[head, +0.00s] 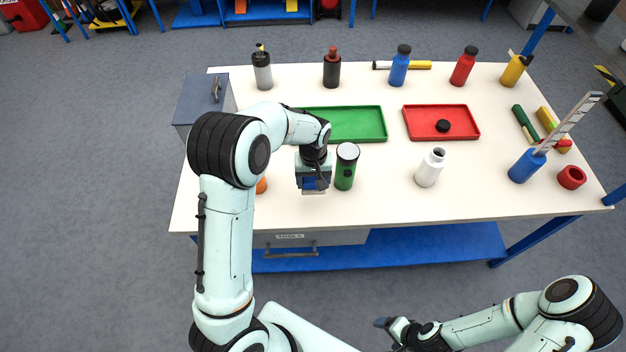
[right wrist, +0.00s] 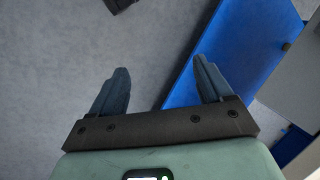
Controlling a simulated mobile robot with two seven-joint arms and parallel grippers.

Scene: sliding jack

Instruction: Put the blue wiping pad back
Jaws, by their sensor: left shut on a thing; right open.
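The blue wiping pad (head: 309,183) shows as a small blue patch at the front left of the white table, mostly hidden by my left gripper. My left gripper (head: 313,188) points down at the table and is shut on the pad. Whether the pad touches the tabletop is hard to tell. My right gripper (head: 382,323) is away from the table, low in the head view. In the right wrist view the right gripper (right wrist: 160,82) is open and empty, with floor and a blue shelf beyond it.
A green cylinder (head: 345,168) stands just right of my left gripper, and an orange thing (head: 261,185) is partly hidden to its left. A green tray (head: 358,124), red tray (head: 465,120) and white bottle (head: 430,168) are on the table (head: 390,205). Several bottles line the back.

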